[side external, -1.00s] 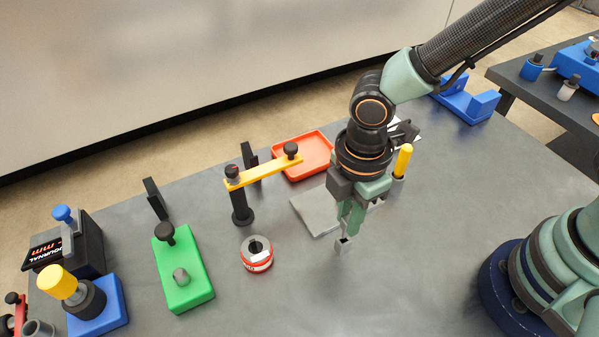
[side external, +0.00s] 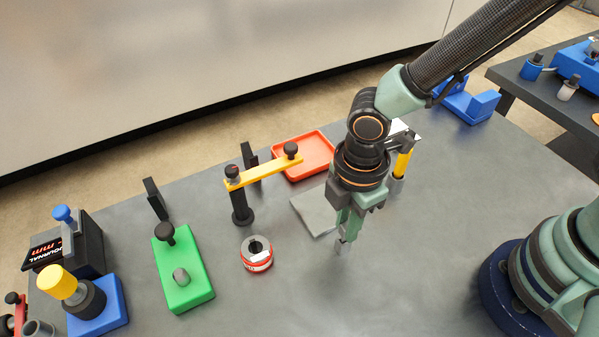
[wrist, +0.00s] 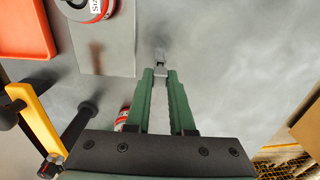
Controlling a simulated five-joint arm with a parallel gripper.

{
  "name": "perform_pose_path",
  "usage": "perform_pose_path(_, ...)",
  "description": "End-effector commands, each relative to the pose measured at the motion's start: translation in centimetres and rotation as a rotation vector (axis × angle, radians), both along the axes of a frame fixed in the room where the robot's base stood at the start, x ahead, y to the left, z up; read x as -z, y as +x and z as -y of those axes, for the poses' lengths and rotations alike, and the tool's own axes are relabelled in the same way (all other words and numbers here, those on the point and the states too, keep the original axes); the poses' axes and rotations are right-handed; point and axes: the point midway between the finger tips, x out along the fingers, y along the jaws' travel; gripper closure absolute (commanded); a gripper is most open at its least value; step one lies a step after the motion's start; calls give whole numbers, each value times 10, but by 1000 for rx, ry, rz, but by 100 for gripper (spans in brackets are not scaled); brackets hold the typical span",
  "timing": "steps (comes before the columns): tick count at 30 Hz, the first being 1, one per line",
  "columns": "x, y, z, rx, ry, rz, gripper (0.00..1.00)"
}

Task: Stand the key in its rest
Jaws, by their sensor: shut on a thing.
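My gripper (side external: 348,232) points down over the grey table, its green fingers shut on a small grey piece, which I take to be the key (side external: 343,248). The key sticks out below the fingertips in the side view. In the wrist view the key (wrist: 160,56) shows as a small pale metal end just beyond the fingertips (wrist: 161,72). The fingers hide the rest of the key. I cannot tell whether its lower end touches the table, nor which object is the key's rest.
A red ring (side external: 257,262) lies left of my gripper. A yellow bar (side external: 262,174) on a black post stands behind it, near an orange tray (side external: 318,152). A yellow-handled tool (side external: 402,163) stands close behind my wrist. A green block (side external: 190,262) is farther left. The front table is clear.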

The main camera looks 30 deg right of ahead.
Motion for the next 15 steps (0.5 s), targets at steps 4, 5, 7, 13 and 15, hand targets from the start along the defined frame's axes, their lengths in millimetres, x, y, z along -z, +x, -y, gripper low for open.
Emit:
perform_pose_path(4,4,0,0,0,-1,-1,100)
perform_pose_path(5,4,0,0,0,-1,-1,100)
perform_pose_path(7,6,0,0,0,-1,-1,100)
perform_pose_path(13,10,0,0,0,-1,-1,100)
perform_pose_path(15,12,0,0,0,-1,-1,100)
